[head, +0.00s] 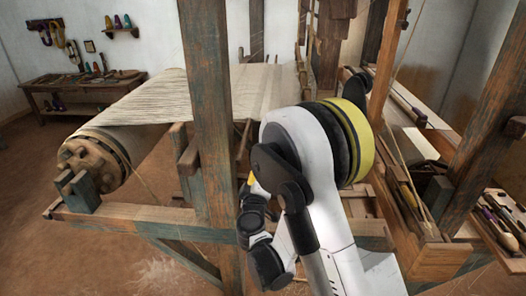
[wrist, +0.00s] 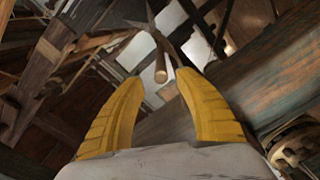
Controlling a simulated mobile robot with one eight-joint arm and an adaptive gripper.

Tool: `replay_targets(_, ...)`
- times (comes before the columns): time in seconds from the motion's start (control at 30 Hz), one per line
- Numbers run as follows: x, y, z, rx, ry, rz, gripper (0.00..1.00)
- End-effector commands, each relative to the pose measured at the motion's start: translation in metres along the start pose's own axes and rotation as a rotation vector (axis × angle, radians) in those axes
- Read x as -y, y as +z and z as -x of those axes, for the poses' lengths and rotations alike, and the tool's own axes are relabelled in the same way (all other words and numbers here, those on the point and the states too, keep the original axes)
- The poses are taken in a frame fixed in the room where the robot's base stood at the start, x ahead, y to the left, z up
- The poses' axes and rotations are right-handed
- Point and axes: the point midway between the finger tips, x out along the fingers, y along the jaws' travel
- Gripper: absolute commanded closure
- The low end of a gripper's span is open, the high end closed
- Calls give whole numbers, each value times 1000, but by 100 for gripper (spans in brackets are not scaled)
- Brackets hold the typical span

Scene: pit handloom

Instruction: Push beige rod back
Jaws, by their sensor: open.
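A beige rod (wrist: 160,68) shows in the wrist view, its rounded end pointing toward me between and beyond my fingertips. Its far end runs up to a dark forked piece (wrist: 152,24). My gripper (wrist: 160,78) is open, with its two yellow fingers spread and nothing held between them. I cannot tell how much gap lies between the fingers and the rod. In the head view my arm covers most of the gripper, and only a small yellow part shows beside the wooden post. I cannot make out the rod in the head view.
A thick wooden post (head: 207,120) stands just left of my arm. The warp sheet (head: 165,96) runs to a large roller (head: 95,160) at left. A lower beam (head: 150,222) crosses below. A tray of tools (head: 500,222) is at right. Open floor lies at lower left.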

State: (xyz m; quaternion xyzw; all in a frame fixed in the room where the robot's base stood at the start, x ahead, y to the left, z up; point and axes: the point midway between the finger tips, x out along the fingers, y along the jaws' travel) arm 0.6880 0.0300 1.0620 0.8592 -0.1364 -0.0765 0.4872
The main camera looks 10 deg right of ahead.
Motion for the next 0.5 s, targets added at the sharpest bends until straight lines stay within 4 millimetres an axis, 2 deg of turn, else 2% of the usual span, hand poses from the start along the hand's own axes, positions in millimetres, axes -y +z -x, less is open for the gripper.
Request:
replay_targets(0.17, -1, 0, -15, 1, 1, -54, 59)
replay_targets(0.5, 2, 2, -80, 2, 1, -51, 59)
